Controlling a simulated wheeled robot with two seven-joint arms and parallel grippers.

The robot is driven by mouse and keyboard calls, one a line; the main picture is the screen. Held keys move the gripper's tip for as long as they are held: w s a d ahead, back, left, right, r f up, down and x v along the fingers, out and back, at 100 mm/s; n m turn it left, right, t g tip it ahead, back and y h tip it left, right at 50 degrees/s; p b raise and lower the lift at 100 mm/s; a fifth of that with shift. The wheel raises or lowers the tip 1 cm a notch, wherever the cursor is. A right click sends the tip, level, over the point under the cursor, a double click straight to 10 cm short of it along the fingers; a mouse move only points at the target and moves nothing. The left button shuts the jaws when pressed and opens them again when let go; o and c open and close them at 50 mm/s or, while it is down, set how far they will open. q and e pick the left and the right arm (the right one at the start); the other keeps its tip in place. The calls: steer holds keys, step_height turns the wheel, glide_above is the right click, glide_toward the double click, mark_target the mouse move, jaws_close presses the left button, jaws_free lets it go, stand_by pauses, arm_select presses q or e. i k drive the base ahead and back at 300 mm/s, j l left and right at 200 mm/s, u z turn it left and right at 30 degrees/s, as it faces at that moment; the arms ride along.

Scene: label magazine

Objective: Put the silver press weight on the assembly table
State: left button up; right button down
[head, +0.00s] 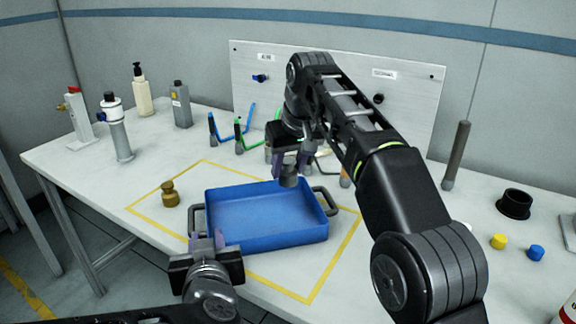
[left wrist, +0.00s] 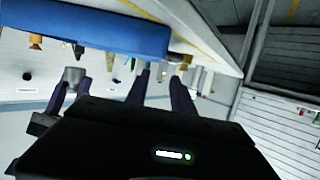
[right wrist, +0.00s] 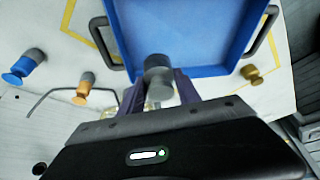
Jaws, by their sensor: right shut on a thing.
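The silver press weight (right wrist: 158,68), a grey cylinder with a darker band, is gripped in my right gripper (right wrist: 158,95). In the head view the weight (head: 288,181) hangs near the back right rim of the blue tray (head: 265,238); its exact height is hard to tell. The tray stands on the white table (head: 150,176) inside a yellow outline. My left gripper (head: 208,240) is at the tray's left handle (head: 196,217), with its fingers apart and nothing visibly held. It also shows in the left wrist view (left wrist: 160,80).
A brass weight (head: 169,196) stands left of the tray. Bottles and a valve fitting (head: 120,135) stand at the back left. A black ring (head: 514,203) and yellow and blue pieces (head: 498,241) lie at the right. The table's left front is clear.

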mark_target(204, 179)
steer(key=k+j, duration=0.8)
